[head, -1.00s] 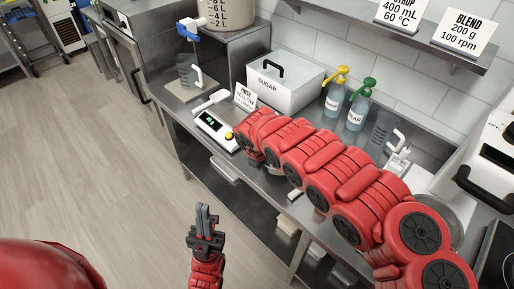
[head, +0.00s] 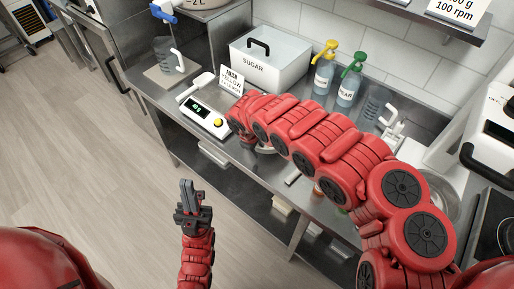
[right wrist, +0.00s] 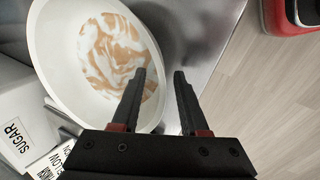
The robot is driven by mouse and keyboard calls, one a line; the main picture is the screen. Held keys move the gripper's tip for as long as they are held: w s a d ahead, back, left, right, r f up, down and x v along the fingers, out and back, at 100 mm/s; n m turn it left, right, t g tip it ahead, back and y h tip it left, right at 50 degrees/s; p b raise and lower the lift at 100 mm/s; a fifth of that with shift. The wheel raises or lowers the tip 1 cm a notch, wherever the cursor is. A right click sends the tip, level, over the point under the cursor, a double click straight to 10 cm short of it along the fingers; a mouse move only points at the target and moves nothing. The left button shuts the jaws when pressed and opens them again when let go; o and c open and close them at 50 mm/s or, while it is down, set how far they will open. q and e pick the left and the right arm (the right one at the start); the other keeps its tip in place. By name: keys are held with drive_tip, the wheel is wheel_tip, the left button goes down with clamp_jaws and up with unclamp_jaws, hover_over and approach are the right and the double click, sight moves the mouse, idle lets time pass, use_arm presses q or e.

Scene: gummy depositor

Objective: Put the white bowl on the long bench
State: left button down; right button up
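The white bowl (right wrist: 47,62) fills the left of the right wrist view, with orange-brown streaks inside. In the head view my right arm hides most of it; a pale sliver (head: 266,149) shows below the arm. My right gripper (right wrist: 160,72) is open, one finger over the bowl's inside and the other outside, with the rim between them. I cannot tell whether they touch it. The long steel bench (head: 165,108) runs under the arm. My left gripper (head: 186,186) hangs empty in front of the bench, its fingers close together; their opening is unclear.
A scale (head: 202,118), a sign (head: 231,82) and a SUGAR bin (head: 268,68) stand near the right hand. Two pump bottles (head: 323,77) (head: 348,88) stand by the wall. A jug (head: 168,55) is at the far left. The floor (head: 80,150) is clear.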

drive_tip(key=shift+a, duration=0.15)
drive_tip(key=shift+r, duration=0.4)
drive_tip(key=p+v, duration=0.5)
drive_tip(key=v, duration=0.6)
drive_tip(key=shift+s+a, duration=0.1)
